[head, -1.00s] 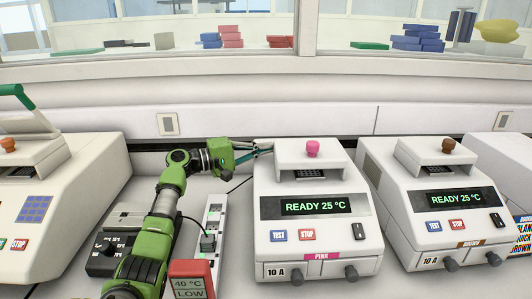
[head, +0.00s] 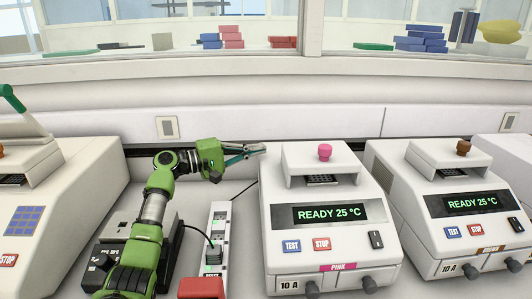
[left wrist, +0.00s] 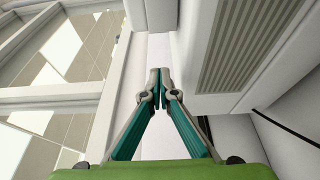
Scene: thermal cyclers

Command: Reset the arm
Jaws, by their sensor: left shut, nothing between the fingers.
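My green left arm reaches up from the bottom of the head view. Its gripper (head: 258,149) points right, at the upper left side of the thermal cycler with the pink knob (head: 322,215). In the left wrist view the teal fingers (left wrist: 160,75) meet at their tips with nothing between them. The cycler's side with a vent grille (left wrist: 235,50) is close to the right of the fingers there. I cannot tell whether the fingertips touch it. My right gripper is in neither view.
A brown-knobbed cycler (head: 452,203) stands to the right, and another cycler (head: 60,215) to the left. A power strip (head: 216,235), a black-topped device (head: 115,255) and a red object (head: 201,289) stand near my arm. A wall (head: 280,135) runs behind.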

